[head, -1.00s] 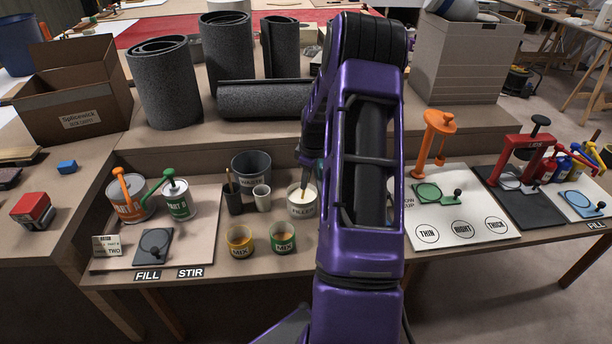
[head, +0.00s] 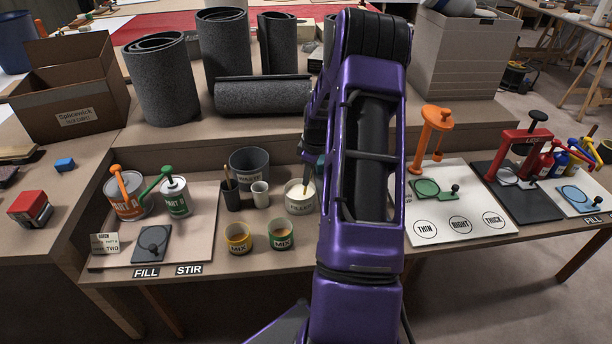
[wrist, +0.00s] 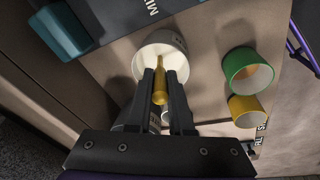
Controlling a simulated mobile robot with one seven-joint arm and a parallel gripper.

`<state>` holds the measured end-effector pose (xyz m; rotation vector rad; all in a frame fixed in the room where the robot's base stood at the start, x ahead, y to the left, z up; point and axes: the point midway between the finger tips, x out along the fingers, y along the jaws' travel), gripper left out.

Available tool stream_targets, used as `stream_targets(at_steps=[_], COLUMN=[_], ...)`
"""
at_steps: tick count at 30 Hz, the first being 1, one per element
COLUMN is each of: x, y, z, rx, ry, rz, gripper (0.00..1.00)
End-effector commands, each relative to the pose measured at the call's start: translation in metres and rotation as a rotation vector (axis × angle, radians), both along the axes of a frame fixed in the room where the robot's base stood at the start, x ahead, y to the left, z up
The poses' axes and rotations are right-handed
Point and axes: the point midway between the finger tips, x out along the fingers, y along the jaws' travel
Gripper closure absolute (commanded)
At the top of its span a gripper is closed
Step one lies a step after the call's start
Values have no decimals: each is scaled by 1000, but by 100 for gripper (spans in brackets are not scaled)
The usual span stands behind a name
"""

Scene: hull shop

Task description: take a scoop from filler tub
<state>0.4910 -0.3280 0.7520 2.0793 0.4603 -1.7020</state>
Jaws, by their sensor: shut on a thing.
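The filler tub (head: 300,197) is a white, labelled tub on the bench, just left of my arm in the head view. In the wrist view the tub (wrist: 160,48) lies straight ahead of my fingers, its pale inside showing. My gripper (wrist: 161,88) is shut on a yellow-brown scoop (wrist: 159,78), whose handle stands between the two fingers. The scoop points into the tub's mouth. Its lower end is hidden, so I cannot tell whether it holds filler. In the head view my gripper (head: 308,163) is small and close above the tub.
Two mix cups, yellow (head: 238,238) and green (head: 281,235), stand in front of the tub. A dark waste bin (head: 249,168), a grey cup (head: 260,194) and a dark holder (head: 231,197) stand to its left. The orange stand (head: 432,140) is right of my arm.

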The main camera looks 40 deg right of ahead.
Motion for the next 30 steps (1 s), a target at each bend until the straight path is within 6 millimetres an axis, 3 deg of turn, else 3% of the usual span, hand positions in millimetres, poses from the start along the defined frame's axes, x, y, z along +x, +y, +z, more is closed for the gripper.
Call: stream_targets(at_steps=[11, 30], x=[0, 0], y=[0, 0], z=[2, 46], rx=[0, -1], ry=[0, -1], rz=[0, 0], gripper=[100, 100])
